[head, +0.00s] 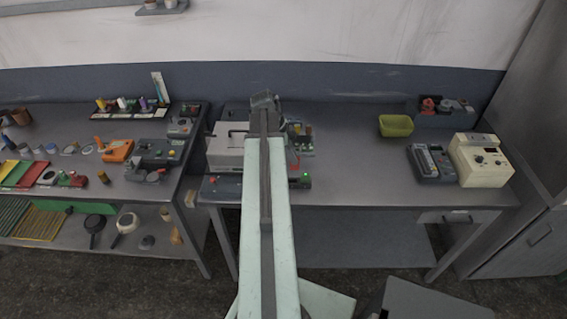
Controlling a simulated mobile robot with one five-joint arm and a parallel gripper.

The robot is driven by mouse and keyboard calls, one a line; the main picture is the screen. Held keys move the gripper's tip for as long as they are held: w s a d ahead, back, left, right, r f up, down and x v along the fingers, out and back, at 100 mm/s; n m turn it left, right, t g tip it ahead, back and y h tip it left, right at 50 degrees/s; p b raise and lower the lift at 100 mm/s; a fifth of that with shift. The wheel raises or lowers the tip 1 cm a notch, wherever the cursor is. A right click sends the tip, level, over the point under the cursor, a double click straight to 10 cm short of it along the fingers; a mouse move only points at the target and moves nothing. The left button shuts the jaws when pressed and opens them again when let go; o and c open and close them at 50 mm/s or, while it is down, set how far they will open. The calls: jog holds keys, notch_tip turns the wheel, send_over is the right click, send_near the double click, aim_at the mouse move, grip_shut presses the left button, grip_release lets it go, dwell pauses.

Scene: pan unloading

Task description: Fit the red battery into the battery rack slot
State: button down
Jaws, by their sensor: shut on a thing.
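My gripper (264,100) is at the far end of my outstretched arm, above the back of the right-hand table (350,165). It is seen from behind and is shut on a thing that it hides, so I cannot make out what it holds. A dark rack-like unit (304,148) with small upright pieces stands just right of my arm, partly hidden by it. I cannot tell whether it is the battery rack, and no slot is clear. A small red spot (294,166) shows beside my arm; I cannot tell whether it is the red battery.
A grey box (225,148) stands left of my arm. A low unit with a green light (305,181) lies at the front edge. A yellow-green bin (396,126), a dark device (431,163) and a cream device (483,160) stand right. The table's middle is clear.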

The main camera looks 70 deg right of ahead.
aim_at(291, 169)
notch_tip(291, 169, down, 2)
jog(key=shift+w+b, duration=0.15)
jog(key=shift+b, duration=0.3)
jog(key=shift+w+f, duration=0.1)
jog(key=shift+w, duration=0.15)
jog(key=shift+s+f+b, duration=0.1)
jog(key=shift+f+b, duration=1.95)
jog(key=shift+b, duration=0.1)
jog(key=shift+f+b, duration=1.35)
jog(key=c, duration=1.3)
grip_release()
